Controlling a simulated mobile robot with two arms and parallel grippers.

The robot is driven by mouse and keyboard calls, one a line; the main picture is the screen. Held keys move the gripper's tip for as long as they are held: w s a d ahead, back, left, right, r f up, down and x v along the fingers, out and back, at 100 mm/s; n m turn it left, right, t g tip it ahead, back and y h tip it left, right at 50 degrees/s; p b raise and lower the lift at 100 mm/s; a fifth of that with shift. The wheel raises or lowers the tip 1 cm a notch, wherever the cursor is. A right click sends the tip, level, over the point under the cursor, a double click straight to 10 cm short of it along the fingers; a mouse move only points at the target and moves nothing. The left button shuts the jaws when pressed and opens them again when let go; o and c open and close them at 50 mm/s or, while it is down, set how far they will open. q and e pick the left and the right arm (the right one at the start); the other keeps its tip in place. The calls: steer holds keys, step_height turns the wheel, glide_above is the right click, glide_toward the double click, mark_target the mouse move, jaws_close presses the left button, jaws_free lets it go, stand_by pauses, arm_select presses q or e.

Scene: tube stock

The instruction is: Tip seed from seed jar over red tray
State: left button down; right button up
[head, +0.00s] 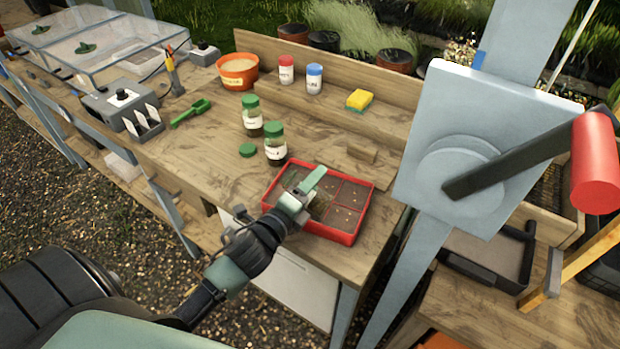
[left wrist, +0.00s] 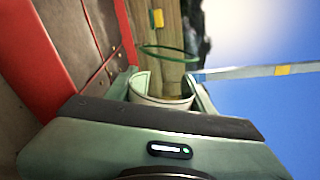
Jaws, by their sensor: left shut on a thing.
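The red tray (head: 338,236) lies near the table's front edge. It has several compartments of dark soil, with pale specks in the right-hand ones. My left gripper (head: 308,192) is over its left part. In the left wrist view, its fingers are shut around a clear, open seed jar (left wrist: 160,99) with a white label and a green rim. The jar looks tipped well over towards its side, above the tray (left wrist: 72,38). In the head view the gripper mostly hides the jar. I cannot tell whether seed is falling. My right gripper is not in view.
Two green-lidded jars (head: 275,155) (head: 252,125) and a loose green lid (head: 247,150) stand left of the tray. Behind are an orange bowl (head: 238,82), two shakers (head: 314,86) and a sponge (head: 359,103). A grey post with a lever (head: 510,172) rises at right.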

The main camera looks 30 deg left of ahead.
arm_select(q)
steer(key=shift+f, duration=0.1)
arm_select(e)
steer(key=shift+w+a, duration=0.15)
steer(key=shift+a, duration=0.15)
arm_select(q)
steer(key=shift+w, duration=0.1)
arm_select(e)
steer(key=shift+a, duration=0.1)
arm_select(q)
steer(key=shift+w+d, duration=0.1)
steer(key=shift+w, duration=0.2)
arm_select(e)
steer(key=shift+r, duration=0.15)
arm_select(q)
steer(key=shift+n+p, duration=0.8)
steer(key=shift+n, duration=0.4)
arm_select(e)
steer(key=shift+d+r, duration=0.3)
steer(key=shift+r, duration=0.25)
